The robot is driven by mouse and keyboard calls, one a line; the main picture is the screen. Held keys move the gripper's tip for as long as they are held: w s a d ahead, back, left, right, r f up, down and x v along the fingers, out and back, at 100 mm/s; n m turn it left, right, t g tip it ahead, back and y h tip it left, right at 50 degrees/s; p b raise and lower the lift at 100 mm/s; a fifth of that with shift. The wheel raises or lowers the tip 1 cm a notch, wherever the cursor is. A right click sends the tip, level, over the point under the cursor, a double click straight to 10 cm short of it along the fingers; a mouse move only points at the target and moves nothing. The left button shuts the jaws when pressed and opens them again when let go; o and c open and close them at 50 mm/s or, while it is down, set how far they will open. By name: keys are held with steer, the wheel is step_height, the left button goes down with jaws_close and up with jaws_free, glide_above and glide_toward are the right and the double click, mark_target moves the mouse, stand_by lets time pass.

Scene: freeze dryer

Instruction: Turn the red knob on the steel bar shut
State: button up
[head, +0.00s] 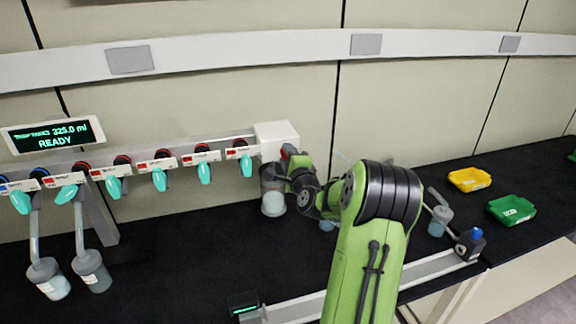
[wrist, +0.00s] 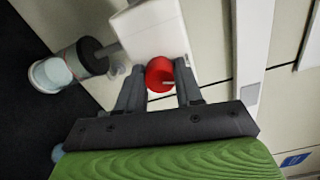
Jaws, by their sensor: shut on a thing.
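The red knob (wrist: 162,75) sits on the white end block of the steel bar. In the wrist view it is between my gripper's two fingers (wrist: 160,85), and they are shut on it. A short pale mark shows on the knob's face. In the head view only a small part of the red knob (head: 289,150) shows; my gripper (head: 293,162) and arm cover the rest. The steel bar (head: 222,141) runs left from the white block (head: 277,137) along the back of the bench.
Several teal-handled valves, such as one valve (head: 204,173), line the bar. Two flasks (head: 93,272) hang at the left. A grey-capped jar (head: 273,200) is under the block. Yellow (head: 469,180) and green (head: 511,210) trays lie at right. A display (head: 53,135) reads READY.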

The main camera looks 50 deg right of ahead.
steer(key=shift+f+n+b, duration=0.1)
steer(key=shift+n+b, duration=1.9)
steer(key=shift+b, duration=0.1)
steer(key=o, duration=1)
steer(key=shift+o, duration=0.2)
steer(key=b+v, duration=0.4)
steer(key=v, duration=1.1)
steer(key=shift+s+a, duration=0.15)
steer(key=shift+s, duration=0.2)
